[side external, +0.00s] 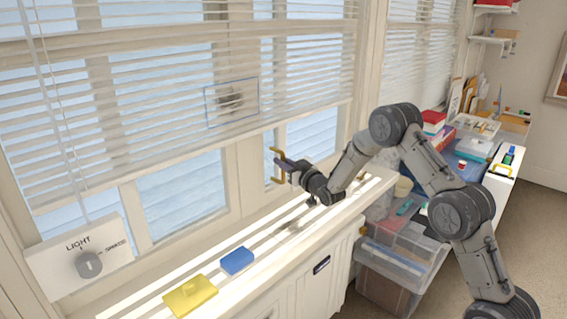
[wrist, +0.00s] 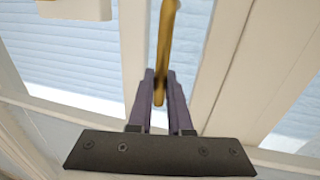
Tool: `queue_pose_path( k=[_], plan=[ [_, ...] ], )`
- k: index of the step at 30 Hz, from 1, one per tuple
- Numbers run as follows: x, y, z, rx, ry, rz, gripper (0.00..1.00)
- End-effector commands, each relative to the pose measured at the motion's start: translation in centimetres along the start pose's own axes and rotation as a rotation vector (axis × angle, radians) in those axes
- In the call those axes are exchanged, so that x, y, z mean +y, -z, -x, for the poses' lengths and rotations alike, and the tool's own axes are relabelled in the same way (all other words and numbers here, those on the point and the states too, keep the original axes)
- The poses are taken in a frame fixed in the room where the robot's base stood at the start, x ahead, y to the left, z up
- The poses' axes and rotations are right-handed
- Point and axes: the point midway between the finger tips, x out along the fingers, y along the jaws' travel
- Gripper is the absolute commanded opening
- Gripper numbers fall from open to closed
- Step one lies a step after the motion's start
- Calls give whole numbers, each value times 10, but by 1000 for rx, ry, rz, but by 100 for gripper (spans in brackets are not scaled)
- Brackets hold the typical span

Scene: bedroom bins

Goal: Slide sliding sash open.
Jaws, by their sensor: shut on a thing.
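The window sash (side external: 305,143) is a white frame with a pane, partly covered by white blinds above. A yellow handle (side external: 274,165) stands upright on its frame. My gripper (side external: 279,164) reaches the handle from the right, and its fingers are at the bar. In the wrist view the yellow handle (wrist: 165,45) runs down between the two fingertips of my gripper (wrist: 160,85), which are closed on it. The sash frame (wrist: 195,45) shows behind the handle. How far the sash stands open cannot be told.
On the sill (side external: 285,243) lie a blue block (side external: 237,261) and a yellow block (side external: 190,296). A light-switch box (side external: 80,258) with a grey knob stands at left. Blinds (side external: 130,85) hang above. Plastic bins (side external: 400,255) stand right of the sill, partly behind my arm.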

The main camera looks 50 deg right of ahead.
Motion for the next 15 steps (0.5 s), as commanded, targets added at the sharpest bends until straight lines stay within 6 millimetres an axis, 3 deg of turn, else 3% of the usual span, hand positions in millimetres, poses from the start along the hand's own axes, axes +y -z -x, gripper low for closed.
queue_pose_path(
  k=[9, 15],
  plan=[
    [-83, 0, 16, 0, 16, 1, 0],
    [-112, 0, 22, 0, 11, 2, 0]
  ],
)
